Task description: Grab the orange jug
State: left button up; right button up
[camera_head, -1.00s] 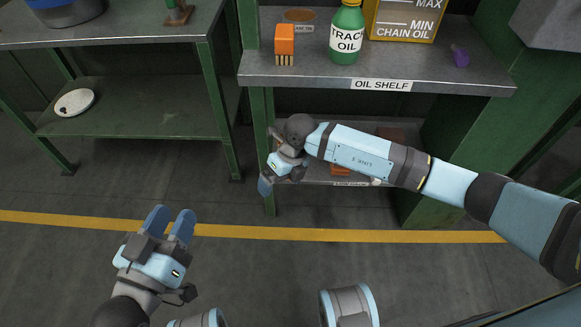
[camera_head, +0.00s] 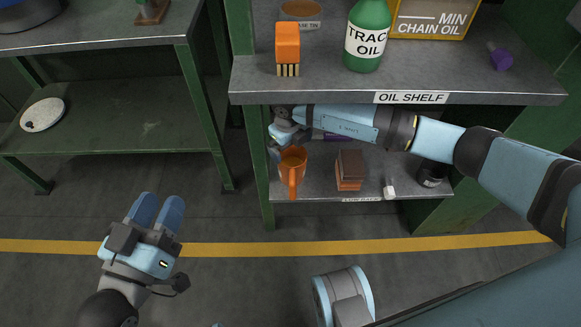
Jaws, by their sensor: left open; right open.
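The orange jug (camera_head: 292,166) stands near the left end of the lower shelf, with its handle toward the front. My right gripper (camera_head: 285,137) is inside the shelf unit, just above and behind the jug in the picture. Its fingers are largely hidden, so I cannot tell whether they touch the jug. It is open. My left gripper (camera_head: 158,212) is open and empty over the floor at lower left, well away from the jug.
The lower shelf (camera_head: 325,185) also holds a brown block (camera_head: 350,168), a small white item (camera_head: 389,189) and a dark tin (camera_head: 432,174). The upper oil shelf (camera_head: 330,90) lies close above my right arm. A green post (camera_head: 258,165) stands left of the jug.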

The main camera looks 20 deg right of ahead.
aim_at(292, 156)
jog(key=f+b, duration=0.1)
jog(key=f, duration=0.1)
jog(key=f+b, duration=0.1)
jog(key=f, duration=0.2)
jog(key=shift+d+f, duration=0.2)
jog(key=shift+f, duration=0.1)
pick_arm(q)
jog(key=shift+m+g, duration=0.3)
jog(key=shift+g, duration=0.6)
notch_tip(292, 156, down, 4)
jog(key=shift+s+d+f, duration=0.1)
jog(key=shift+d, duration=0.05)
pick_arm(e)
jog(key=c, duration=0.8)
jog(key=shift+r, duration=0.1)
